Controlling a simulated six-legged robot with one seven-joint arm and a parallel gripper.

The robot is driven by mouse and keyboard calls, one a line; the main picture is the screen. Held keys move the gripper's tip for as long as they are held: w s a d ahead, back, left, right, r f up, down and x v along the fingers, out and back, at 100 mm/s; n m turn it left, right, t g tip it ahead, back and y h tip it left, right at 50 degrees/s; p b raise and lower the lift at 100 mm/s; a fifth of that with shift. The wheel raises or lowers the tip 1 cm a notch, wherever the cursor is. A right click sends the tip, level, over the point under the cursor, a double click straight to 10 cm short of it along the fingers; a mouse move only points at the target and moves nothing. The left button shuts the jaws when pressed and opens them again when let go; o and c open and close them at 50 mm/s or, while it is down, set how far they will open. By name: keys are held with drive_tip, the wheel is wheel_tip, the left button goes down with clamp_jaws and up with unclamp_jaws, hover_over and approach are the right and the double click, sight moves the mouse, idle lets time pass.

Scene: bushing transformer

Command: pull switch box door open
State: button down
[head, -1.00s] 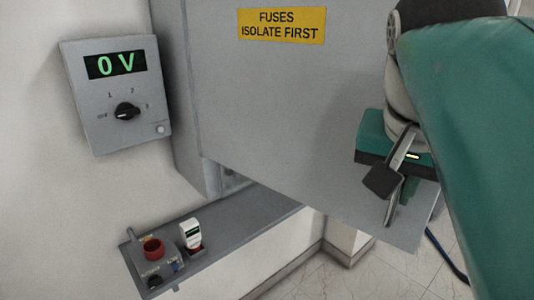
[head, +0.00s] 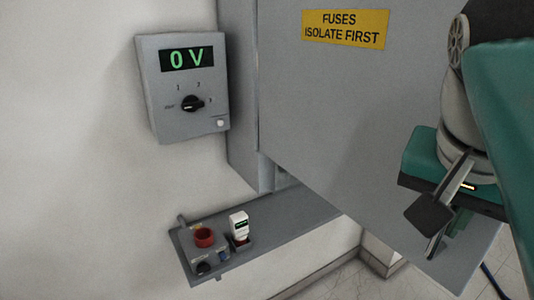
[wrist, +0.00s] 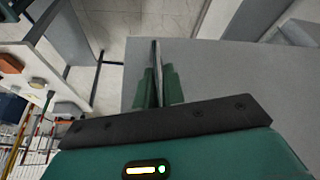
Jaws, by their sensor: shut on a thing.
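The switch box door (head: 340,110) is a large flat grey panel with a yellow "FUSES ISOLATE FIRST" label (head: 345,28). It appears to stand out at an angle from the grey box body (head: 238,100) behind its left edge. My gripper (wrist: 155,88) is at the door's lower right in the head view, its green body in front of the panel. In the wrist view its green fingers are closed on a thin upright handle (wrist: 154,62) beside the door face (wrist: 215,75). The fingers hide part of the handle.
A grey control box (head: 182,125) reading "0 V" with a black knob hangs on the wall at left. Below it a grey shelf (head: 290,218) carries a red button (head: 204,237) and a small white device (head: 238,224). Pale tiled floor (head: 345,282) shows beneath the door.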

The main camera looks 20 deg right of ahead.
drive_tip(key=shift+a, duration=0.2)
drive_tip(key=shift+d, duration=0.15)
drive_tip(key=c, duration=1.5)
unclamp_jaws()
drive_tip(key=shift+w, duration=0.15)
drive_tip(key=shift+r, duration=0.1)
